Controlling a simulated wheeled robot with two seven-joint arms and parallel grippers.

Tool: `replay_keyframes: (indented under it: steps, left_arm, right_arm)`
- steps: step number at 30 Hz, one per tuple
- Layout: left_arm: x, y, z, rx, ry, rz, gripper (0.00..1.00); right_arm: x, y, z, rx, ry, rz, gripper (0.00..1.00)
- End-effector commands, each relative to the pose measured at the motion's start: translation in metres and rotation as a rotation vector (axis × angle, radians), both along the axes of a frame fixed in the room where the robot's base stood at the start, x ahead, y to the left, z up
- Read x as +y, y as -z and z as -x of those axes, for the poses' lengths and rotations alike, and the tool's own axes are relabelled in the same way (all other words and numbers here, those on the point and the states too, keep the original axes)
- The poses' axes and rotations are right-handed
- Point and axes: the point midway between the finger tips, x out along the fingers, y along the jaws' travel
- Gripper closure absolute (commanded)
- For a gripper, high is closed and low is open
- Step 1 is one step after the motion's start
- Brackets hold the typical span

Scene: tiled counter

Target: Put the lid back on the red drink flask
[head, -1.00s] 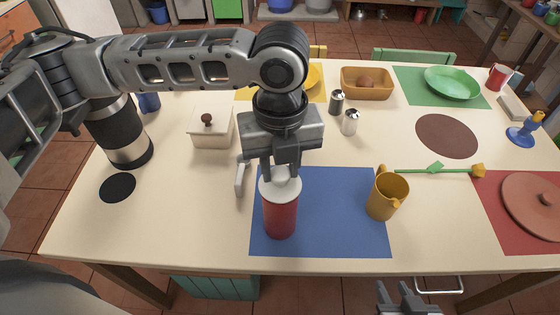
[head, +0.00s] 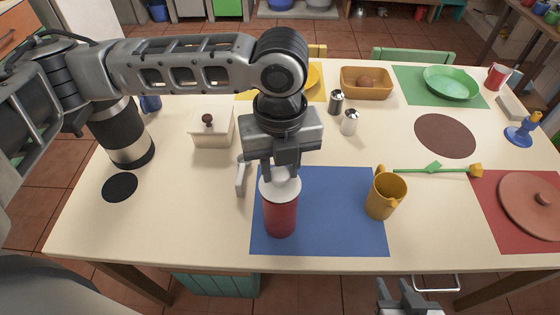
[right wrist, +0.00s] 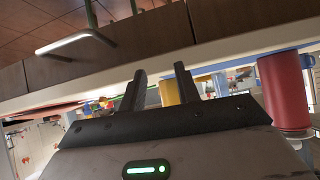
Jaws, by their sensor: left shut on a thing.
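The red flask (head: 280,215) stands upright on the blue placemat (head: 340,215), near its left side. The white lid (head: 281,188) sits at the flask's mouth and looks level from here; I cannot tell whether it is fully seated. My left gripper (head: 279,175) is above the flask, pointing down, shut on the lid. Its fingers hide part of the lid's top. My right gripper (head: 405,292) is empty and open beyond the table's front edge. In the right wrist view, its fingers (right wrist: 160,78) are apart, and the red flask (right wrist: 284,92) shows at right.
A yellow mug (head: 385,195) stands right of the flask on the placemat. A small white item (head: 242,176) lies just left of the placemat. A white lidded box (head: 211,128), a dark shaker (head: 336,102) and a white shaker (head: 350,122) stand farther back.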

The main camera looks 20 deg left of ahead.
Motion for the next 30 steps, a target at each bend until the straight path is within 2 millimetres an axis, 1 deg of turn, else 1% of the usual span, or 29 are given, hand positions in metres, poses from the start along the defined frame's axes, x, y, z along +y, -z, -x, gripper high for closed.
replay_keyframes:
  steps: [13, 30]
  left_arm:
    - [0.0, 0.0, 0.0, 0.0, 0.0, 0.0, 0.91]
    - [0.0, -0.001, 0.0, 0.0, 0.0, 0.0, 0.91]
  right_arm:
    - [0.0, 0.0, 0.0, 0.0, 0.0, 0.0, 0.68]
    - [0.001, -0.012, -0.001, -0.002, 0.001, -0.004, 0.68]
